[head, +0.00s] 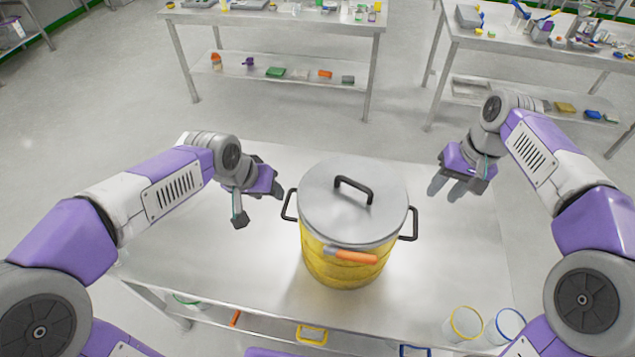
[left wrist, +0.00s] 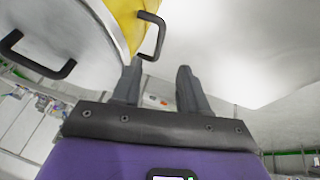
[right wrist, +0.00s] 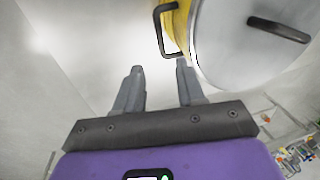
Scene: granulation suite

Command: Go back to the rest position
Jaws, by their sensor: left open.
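A large yellow pot (head: 340,268) with a grey lid (head: 325,210) stands upright on the steel table in front of me. It has a black handle on each side and one on the lid. My left gripper (head: 259,205) is open and empty to the left of the pot, apart from its left handle. My right gripper (head: 444,190) is open and empty to the right of the pot, farther from the right handle. Both wrist views show spread fingers with nothing between them; the pot also shows in the left wrist view (left wrist: 126,20).
An orange-handled item (head: 355,257) is at the pot's front. The steel table (head: 235,265) is clear around the pot. Two clear cups, one with a yellow rim (head: 466,322) and one with a blue rim (head: 508,325), are at front right. Other loaded tables (head: 275,20) stand beyond open floor.

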